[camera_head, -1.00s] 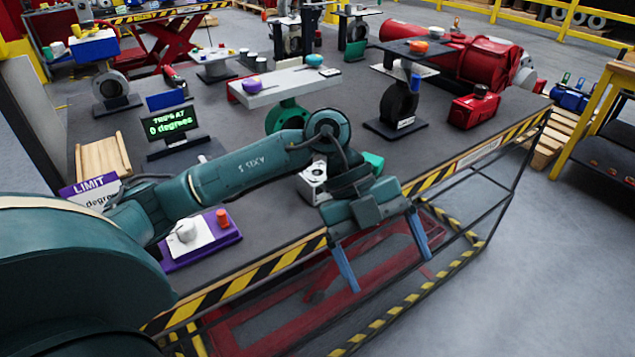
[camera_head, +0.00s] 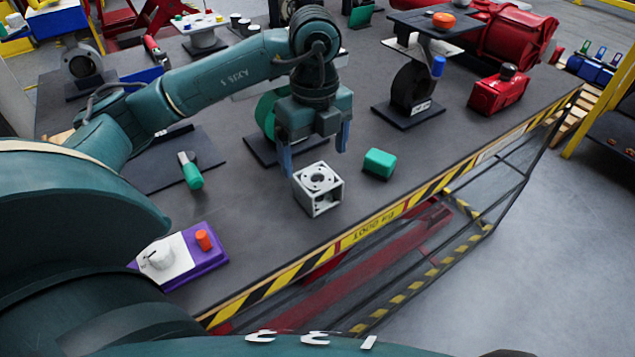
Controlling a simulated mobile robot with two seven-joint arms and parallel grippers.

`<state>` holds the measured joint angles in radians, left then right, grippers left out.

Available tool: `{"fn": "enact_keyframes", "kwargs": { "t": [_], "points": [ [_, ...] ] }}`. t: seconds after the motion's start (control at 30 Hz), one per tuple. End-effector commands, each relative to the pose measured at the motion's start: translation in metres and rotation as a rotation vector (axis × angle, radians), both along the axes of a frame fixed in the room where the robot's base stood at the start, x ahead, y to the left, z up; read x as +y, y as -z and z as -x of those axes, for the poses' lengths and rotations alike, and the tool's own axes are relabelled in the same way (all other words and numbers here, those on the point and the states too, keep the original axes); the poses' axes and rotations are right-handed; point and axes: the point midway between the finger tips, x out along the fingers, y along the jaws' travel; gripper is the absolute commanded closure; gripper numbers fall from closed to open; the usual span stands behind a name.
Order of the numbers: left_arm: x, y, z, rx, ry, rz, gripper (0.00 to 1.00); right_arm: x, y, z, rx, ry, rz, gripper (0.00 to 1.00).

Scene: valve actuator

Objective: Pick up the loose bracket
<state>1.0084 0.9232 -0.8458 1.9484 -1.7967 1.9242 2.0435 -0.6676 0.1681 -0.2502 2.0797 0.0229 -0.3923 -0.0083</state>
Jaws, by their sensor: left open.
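The loose bracket, a light grey box-shaped piece with a round hole in its top (camera_head: 319,179), sits on the dark table top near its striped front edge. My left gripper (camera_head: 315,150) points down just behind and above the bracket, with its two blue fingers spread apart. Nothing is between the fingers that I can make out, and whether a finger touches the bracket I cannot tell. My right gripper is not in view.
A green block (camera_head: 379,163) lies close to the right of the bracket. A green-handled tool (camera_head: 191,171) and a purple box with a knob and orange button (camera_head: 205,258) are at the left. A valve on a stand (camera_head: 409,92) and a red box (camera_head: 498,91) are behind right.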

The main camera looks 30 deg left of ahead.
Motion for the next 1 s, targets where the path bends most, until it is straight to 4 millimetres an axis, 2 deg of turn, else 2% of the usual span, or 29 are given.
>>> {"fn": "enact_keyframes", "kwargs": {
  "t": [0.1,0.2,0.47,0.7,1.0],
  "points": [
    [0.0,0.024,0.001,0.005,0.001,0.0,0.11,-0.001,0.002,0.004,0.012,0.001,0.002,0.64],
    [0.0,0.037,0.0,0.003,0.0,0.001,0.11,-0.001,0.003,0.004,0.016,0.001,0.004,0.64],
    [0.0,0.057,-0.003,0.003,0.001,0.002,0.11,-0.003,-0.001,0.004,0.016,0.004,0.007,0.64],
    [0.001,0.091,-0.008,0.003,0.001,0.001,0.11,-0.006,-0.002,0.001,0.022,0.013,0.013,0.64],
    [0.001,0.098,-0.008,-0.001,0.002,0.003,0.11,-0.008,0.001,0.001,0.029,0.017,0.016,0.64]
  ]
}}
